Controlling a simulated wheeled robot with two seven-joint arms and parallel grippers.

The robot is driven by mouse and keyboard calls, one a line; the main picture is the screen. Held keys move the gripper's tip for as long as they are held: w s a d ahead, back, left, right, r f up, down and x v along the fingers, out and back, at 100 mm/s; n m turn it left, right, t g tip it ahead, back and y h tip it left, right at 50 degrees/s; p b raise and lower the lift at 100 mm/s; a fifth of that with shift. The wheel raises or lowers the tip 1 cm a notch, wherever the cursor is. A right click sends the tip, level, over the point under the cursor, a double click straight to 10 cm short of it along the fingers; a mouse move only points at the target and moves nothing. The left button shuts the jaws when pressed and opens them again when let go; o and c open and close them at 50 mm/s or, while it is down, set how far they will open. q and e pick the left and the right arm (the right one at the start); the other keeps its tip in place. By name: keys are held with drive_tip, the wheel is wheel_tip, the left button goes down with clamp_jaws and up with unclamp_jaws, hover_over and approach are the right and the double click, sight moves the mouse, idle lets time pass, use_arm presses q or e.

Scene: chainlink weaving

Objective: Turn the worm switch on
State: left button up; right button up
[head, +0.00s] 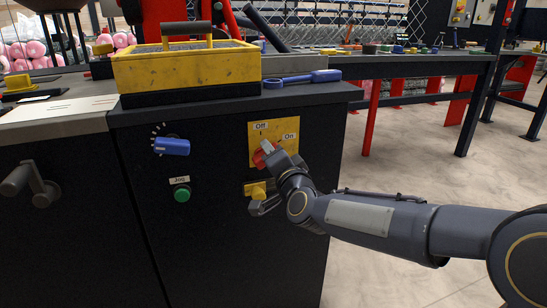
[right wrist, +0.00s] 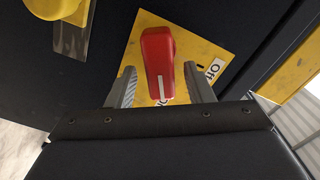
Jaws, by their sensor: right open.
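The worm switch is a red handle (head: 263,153) on a yellow plate (head: 255,130) labelled Off and On, on the front of the black cabinet. In the right wrist view, the red handle (right wrist: 158,62) has a white stripe at its lower end, by a partly hidden label; the Off label is to its right. My right gripper (right wrist: 159,72) is open, with one finger on each side of the handle and visible gaps between. In the head view, my right gripper (head: 279,159) partly covers the switch. My left gripper is not in view.
A yellow knob (head: 256,189) sits just below the switch. A blue knob (head: 171,146) and a green Jog button (head: 182,195) are to the left. A yellow toolbox (head: 187,68) and a blue wrench (head: 302,79) lie on top of the cabinet. Floor to the right is clear.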

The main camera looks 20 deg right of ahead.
drive_tip(key=shift+s, duration=0.1)
drive_tip(key=s+p, duration=0.1)
drive_tip(key=s, duration=0.6)
drive_tip(key=shift+s+d+p, duration=0.15)
drive_tip(key=shift+s+p, duration=0.15)
drive_tip(key=shift+s, duration=0.1)
drive_tip(key=s+d+f+n+g+y, duration=0.15)
drive_tip(key=s+f+n+g, duration=0.4)
drive_tip(key=s+f, duration=0.6)
drive_tip(key=s+f+n+g+y, duration=0.2)
drive_tip(key=s+f+n+g, duration=0.4)
drive_tip(key=s, duration=1)
wheel_tip(320, 180, up, 35)
drive_tip(key=m+p, duration=0.1)
drive_tip(key=p, duration=3.3)
drive_tip(key=shift+g, duration=0.45)
